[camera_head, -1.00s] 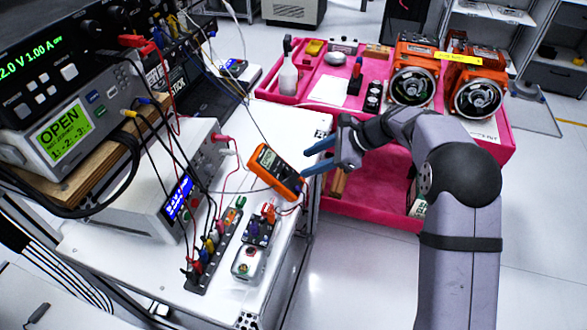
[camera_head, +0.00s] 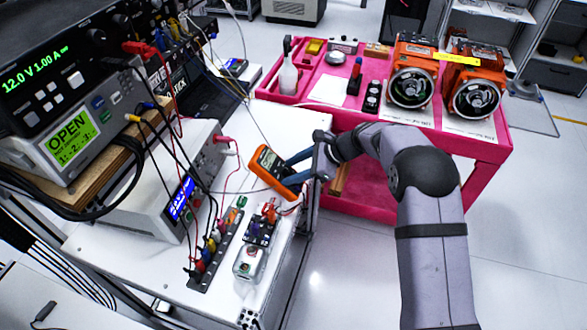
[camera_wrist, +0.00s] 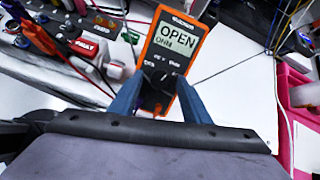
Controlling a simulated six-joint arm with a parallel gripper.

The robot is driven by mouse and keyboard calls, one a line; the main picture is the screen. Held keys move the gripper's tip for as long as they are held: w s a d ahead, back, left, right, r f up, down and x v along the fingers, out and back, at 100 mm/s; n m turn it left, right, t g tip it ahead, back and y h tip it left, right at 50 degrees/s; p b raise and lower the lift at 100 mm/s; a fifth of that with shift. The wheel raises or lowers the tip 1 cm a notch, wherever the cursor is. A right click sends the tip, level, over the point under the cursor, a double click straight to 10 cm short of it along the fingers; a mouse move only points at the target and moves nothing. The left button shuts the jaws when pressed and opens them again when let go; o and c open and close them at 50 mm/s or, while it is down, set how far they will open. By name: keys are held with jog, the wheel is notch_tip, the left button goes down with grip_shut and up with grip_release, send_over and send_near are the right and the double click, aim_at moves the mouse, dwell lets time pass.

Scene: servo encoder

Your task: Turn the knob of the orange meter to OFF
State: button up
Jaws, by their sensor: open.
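The orange meter (camera_head: 270,168) lies at the right edge of the white bench top, its screen facing up. In the wrist view the meter (camera_wrist: 150,40) shows "OPEN" and "OHM" on its screen. Its dark knob (camera_wrist: 163,80) is below the screen, and its pointer setting is too small to read. My gripper (camera_head: 288,170) is at the meter's right side with its two blue fingers apart. In the wrist view my gripper (camera_wrist: 160,88) has one finger on each side of the meter's lower half, around the knob area. Contact cannot be told.
Red and dark leads run near the meter. A terminal strip (camera_head: 215,250) and a small boxed module (camera_head: 248,262) stand at the front left. A pink cart (camera_head: 470,143) with orange motors (camera_head: 413,75) stands behind my arm. Stacked instruments (camera_head: 65,75) fill the left side.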

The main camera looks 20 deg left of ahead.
jog(key=c, duration=1)
jog(key=shift+c, duration=0.2)
jog(key=shift+n+b, duration=0.3)
jog(key=shift+b, duration=0.2)
jog(key=shift+w+f+n+b, duration=0.1)
jog(key=shift+f+n+b, duration=0.05)
jog(key=shift+n+b, duration=0.8)
jog(key=n+b, duration=0.4)
jog(key=n, duration=0.1)
jog(key=shift+n+b, duration=0.25)
jog(key=shift+b, duration=0.1)
jog(key=n+b, duration=0.1)
jog(key=n, duration=0.1)
jog(key=n+b, duration=0.2)
jog(key=shift+a+g+h, duration=0.1)
jog(key=shift+g+h, duration=0.2)
jog(key=shift+r+n+b, duration=0.15)
jog(key=shift+n+b, duration=0.25)
jog(key=shift+n, duration=0.6)
jog(key=shift+r+n+b, duration=0.15)
jog(key=shift+n+b, duration=0.25)
jog(key=shift+n, duration=0.6)
